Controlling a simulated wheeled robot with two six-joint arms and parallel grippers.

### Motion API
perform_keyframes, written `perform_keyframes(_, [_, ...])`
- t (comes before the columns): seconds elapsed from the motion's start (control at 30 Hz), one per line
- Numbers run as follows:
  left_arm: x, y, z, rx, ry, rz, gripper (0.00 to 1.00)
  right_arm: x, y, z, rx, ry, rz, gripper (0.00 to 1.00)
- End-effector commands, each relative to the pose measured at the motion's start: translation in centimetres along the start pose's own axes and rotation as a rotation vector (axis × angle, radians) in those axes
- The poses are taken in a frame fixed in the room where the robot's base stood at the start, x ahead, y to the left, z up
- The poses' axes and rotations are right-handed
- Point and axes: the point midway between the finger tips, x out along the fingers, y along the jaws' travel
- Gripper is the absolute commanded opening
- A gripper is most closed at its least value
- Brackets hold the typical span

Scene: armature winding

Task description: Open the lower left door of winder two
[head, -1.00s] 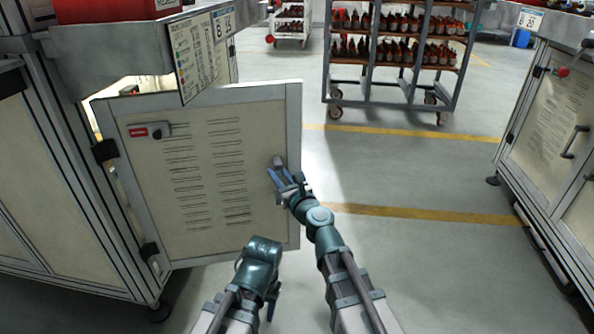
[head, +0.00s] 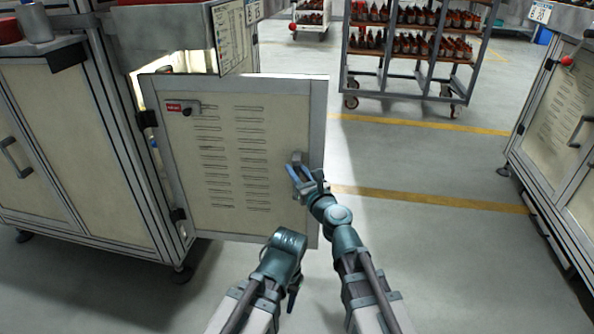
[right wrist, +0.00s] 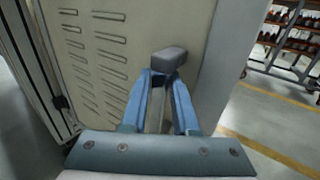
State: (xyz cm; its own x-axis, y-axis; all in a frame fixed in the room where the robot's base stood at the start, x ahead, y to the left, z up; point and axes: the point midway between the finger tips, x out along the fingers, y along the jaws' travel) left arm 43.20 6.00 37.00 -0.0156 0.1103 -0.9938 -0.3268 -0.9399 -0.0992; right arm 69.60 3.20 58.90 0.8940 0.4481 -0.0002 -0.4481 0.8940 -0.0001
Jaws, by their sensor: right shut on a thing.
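The cream louvred door (head: 238,165) of the winder cabinet (head: 108,140) stands swung open, hinged on its left edge, with a lit gap behind it. A red label and a small latch sit near its upper left. The door's grey handle (right wrist: 168,62) is near its right edge; it also shows in the head view (head: 296,158). My right gripper (head: 300,176) is at the handle; its blue fingers (right wrist: 161,98) are shut on it in the right wrist view. My left gripper (head: 292,290) hangs low in front of the door, holding nothing visible; its fingers are mostly hidden.
A wheeled rack (head: 415,55) of brown parts stands behind on the right. Another cabinet (head: 560,130) is at the far right. A sign board (head: 229,35) hangs above the door. The grey floor (head: 440,240) between is clear, with yellow lines.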

Motion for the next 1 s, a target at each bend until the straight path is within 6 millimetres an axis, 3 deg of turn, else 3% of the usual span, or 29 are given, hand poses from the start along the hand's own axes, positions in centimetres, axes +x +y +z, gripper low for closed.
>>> perform_keyframes(0.1, [0.0, 0.0, 0.0, 0.000, 0.000, 0.000, 0.50, 0.0, 0.1, 0.0, 0.000, 0.000, 0.002, 0.00])
perform_keyframes(0.13, [0.0, 0.0, 0.0, 0.000, 0.000, 0.000, 0.50, 0.0, 0.1, 0.0, 0.000, 0.000, 0.002, 0.34])
perform_keyframes(0.27, [0.0, 0.0, 0.0, 0.000, 0.000, 0.000, 0.50, 0.0, 0.1, 0.0, 0.000, 0.000, 0.001, 0.55])
perform_keyframes(0.67, [0.0, 0.0, 0.0, 0.000, 0.000, 0.000, 0.50, -0.3, 0.0, 0.0, 0.000, 0.000, 0.001, 0.55])
perform_keyframes(1.0, [0.0, 0.0, 0.0, 0.000, 0.000, 0.000, 0.50, -3.9, 0.1, 0.0, 0.000, 0.000, 0.003, 0.55])
